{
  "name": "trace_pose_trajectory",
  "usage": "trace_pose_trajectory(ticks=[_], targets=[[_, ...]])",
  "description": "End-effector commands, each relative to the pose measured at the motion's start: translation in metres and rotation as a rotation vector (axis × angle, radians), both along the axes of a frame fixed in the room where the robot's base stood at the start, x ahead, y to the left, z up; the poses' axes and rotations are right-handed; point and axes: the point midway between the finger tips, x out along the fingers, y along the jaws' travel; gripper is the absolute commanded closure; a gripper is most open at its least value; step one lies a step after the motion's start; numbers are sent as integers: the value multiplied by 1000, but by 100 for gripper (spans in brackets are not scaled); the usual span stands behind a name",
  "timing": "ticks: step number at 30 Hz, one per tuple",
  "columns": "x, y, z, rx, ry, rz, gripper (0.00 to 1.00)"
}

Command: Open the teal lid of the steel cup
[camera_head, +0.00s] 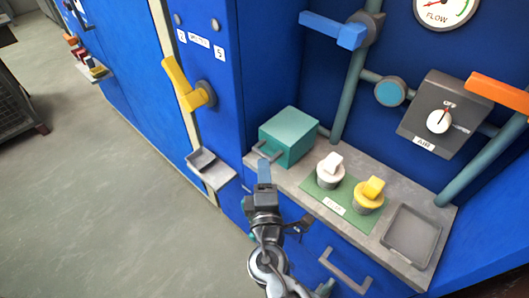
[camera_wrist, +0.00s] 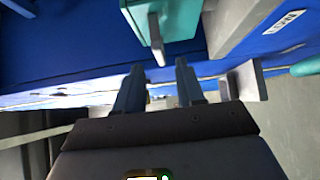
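A teal block-shaped lid (camera_head: 289,137) sits at the left end of the grey shelf, with a grey bar handle (camera_head: 268,152) on its front. The lid also shows at the top of the wrist view (camera_wrist: 182,18), with its handle (camera_wrist: 156,40) pointing toward my fingers. I cannot make out a steel cup beneath it. My gripper (camera_head: 264,165) is just in front of the handle. In the wrist view its two fingers (camera_wrist: 160,68) are apart with nothing clearly held between them. The handle's end shows near the gap between the fingertips; I cannot tell if they touch.
A white-topped knob (camera_head: 331,167) and a yellow-topped knob (camera_head: 370,192) stand on a green plate to the right. A grey tray (camera_head: 412,236) is farther right. A small grey holder (camera_head: 210,168) juts out at left. A yellow lever (camera_head: 185,84) and blue lever (camera_head: 334,30) are above.

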Motion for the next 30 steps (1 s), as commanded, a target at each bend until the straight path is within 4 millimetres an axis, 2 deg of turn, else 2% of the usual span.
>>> trace_pose_trajectory(ticks=[6,12,23,30], targets=[[35,4,1,3,0,-2,62],[57,7,0,3,1,-1,62],[63,7,0,2,2,0,62],[63,7,0,3,2,0,83]])
